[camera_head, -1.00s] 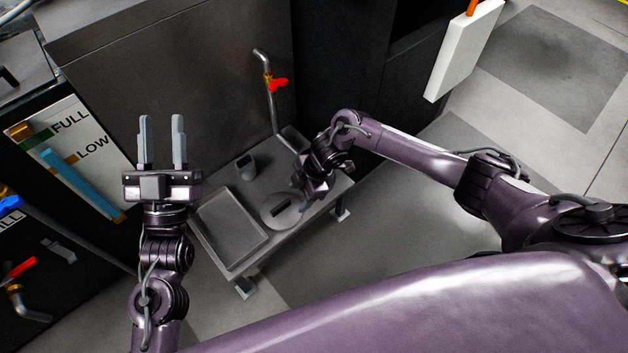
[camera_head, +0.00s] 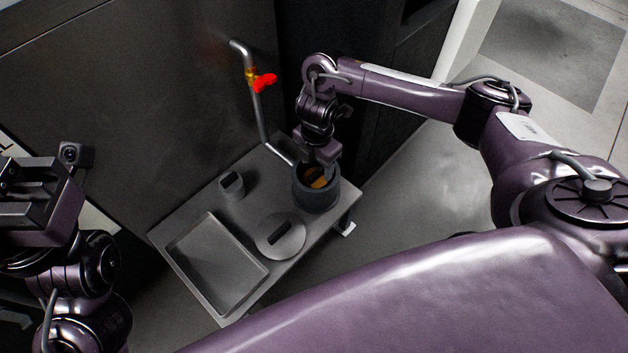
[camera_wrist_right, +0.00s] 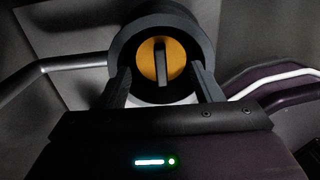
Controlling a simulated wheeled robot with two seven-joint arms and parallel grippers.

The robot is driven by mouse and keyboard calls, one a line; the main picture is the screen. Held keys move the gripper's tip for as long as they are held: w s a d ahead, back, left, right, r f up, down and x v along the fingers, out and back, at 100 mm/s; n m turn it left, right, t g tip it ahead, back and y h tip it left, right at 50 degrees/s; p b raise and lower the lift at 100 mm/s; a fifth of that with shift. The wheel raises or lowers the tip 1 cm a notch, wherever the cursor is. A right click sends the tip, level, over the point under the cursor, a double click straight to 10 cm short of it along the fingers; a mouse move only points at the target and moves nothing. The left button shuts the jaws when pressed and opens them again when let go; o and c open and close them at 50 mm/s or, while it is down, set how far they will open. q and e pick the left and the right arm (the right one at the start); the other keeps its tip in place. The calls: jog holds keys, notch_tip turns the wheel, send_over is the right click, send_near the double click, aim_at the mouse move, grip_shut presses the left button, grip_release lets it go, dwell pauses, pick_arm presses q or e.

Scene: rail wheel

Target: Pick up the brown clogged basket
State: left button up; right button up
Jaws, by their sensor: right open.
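The brown clogged basket (camera_head: 319,181) sits inside a dark round housing (camera_head: 316,201) at the right end of a metal stand. In the right wrist view the basket (camera_wrist_right: 147,64) is an orange-brown disc with an upright grey bar handle across its middle. My right gripper (camera_head: 322,165) is above the housing, pointing down. In the wrist view its fingers (camera_wrist_right: 160,70) are open, one on each side of the handle, with nothing between them gripped. My left gripper (camera_head: 42,195) is at the left edge, away from the stand; its fingers do not show clearly.
A dark metal wall (camera_head: 150,100) stands close behind.

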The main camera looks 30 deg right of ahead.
aim_at(316, 172)
notch_tip(316, 172, down, 6)
jog(key=b, duration=0.4)
jog(key=shift+s+a+r, duration=0.1)
jog(key=shift+a+r, duration=0.05)
jog(key=shift+r, duration=0.1)
jog(key=c, duration=0.7)
